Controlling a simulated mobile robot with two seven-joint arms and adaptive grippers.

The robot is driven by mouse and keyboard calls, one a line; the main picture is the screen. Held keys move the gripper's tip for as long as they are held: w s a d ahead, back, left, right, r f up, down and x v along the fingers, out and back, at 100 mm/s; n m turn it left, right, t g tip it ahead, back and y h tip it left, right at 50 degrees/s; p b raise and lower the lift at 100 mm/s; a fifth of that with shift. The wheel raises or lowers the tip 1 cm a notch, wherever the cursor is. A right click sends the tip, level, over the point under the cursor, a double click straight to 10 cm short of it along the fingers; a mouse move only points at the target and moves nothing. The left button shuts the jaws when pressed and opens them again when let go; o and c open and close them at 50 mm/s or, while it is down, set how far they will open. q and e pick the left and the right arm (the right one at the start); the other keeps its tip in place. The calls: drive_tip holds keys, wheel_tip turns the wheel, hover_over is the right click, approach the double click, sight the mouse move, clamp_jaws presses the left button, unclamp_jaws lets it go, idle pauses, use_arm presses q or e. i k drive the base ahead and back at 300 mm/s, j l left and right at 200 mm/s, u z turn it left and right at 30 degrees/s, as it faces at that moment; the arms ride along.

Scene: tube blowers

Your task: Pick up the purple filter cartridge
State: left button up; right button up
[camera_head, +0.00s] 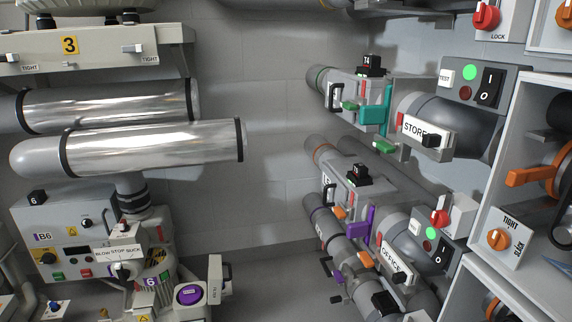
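A purple upright block (361,223) sticks out of the middle grey pipe unit at the right, beside a small orange piece (339,213). It looks like the purple filter cartridge, but I cannot be certain. A purple round cap (188,293) sits in a grey housing at the bottom, left of centre. A smaller purple piece (348,263) shows lower on the right-hand pipes. Neither of my grippers shows in this view.
Two shiny metal cylinders (150,148) reach in from the left. A control box (75,240) with knobs stands below them. A teal panel (374,112) juts from the upper right pipe. White cabinets (535,85) line the right edge. The middle, before the grey wall (270,160), looks open.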

sight(189, 296)
drive_tip(key=i+l+u, duration=0.1)
drive_tip(key=i+u, duration=0.2)
drive_tip(key=u, duration=0.15)
drive_tip(key=i+l+u, duration=0.2)
drive_tip(key=u, duration=0.3)
drive_tip(key=i+j+z, duration=0.15)
drive_tip(key=j+z, duration=0.2)
drive_tip(key=i+j+z, duration=0.15)
drive_tip(key=j+z, duration=0.55)
drive_tip(key=j, duration=0.15)
drive_tip(key=i, duration=0.05)
